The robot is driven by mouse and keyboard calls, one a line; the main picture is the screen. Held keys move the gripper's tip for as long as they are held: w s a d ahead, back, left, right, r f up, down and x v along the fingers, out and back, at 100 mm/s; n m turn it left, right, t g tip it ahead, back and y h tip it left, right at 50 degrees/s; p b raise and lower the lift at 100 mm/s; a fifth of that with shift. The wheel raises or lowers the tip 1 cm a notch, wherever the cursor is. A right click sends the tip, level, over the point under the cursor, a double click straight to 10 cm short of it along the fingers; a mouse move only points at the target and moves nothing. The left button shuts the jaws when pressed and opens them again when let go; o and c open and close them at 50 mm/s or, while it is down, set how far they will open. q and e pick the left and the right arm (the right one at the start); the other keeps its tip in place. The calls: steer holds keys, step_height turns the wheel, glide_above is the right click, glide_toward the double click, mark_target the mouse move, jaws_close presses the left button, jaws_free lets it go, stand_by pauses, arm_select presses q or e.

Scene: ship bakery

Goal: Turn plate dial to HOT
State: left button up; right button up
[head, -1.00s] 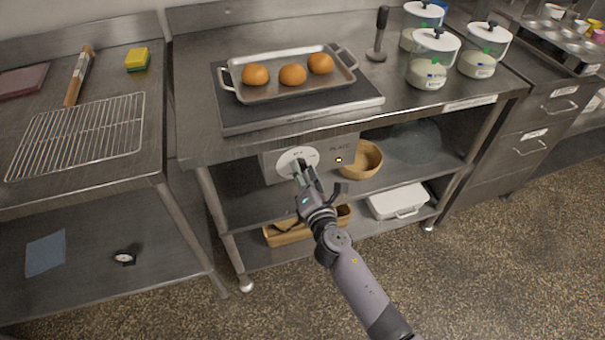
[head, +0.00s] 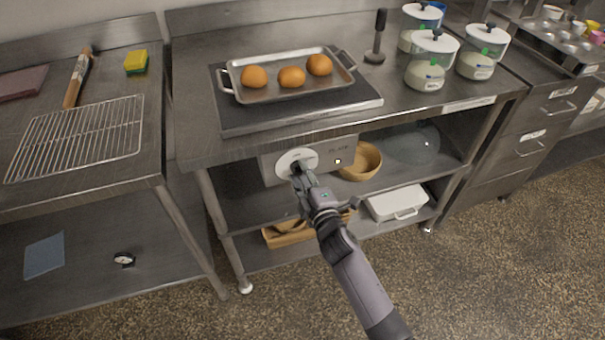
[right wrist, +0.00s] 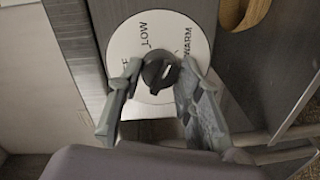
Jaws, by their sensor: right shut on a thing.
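The plate dial is a round white disc (head: 293,160) on the grey control box (head: 322,153) under the table's front edge. In the right wrist view the disc (right wrist: 145,30) has a black knob (right wrist: 158,73) at its centre. The words LOW and WARM are readable on it; another label at the left is cut off by a finger, and HOT is not visible. My right gripper (right wrist: 158,80) is shut on the knob, with one finger on each side. It also shows in the head view (head: 299,172). My left gripper is not in view.
A dark hot plate (head: 240,122) on the table bears a metal tray (head: 228,88) with three buns. A wooden bowl (head: 361,162) sits on the shelf to the right of the box.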

steer(key=m+p, duration=0.1)
steer(key=m, duration=0.8)
steer(key=shift+f+m+y, duration=0.1)
steer(key=shift+m+y, duration=0.3)
steer(key=shift+f+m+t, duration=0.15)
steer(key=shift+m+t, duration=0.25)
steer(key=shift+m, duration=3.8)
steer(key=o, duration=1.2)
steer(key=shift+c, duration=0.2)
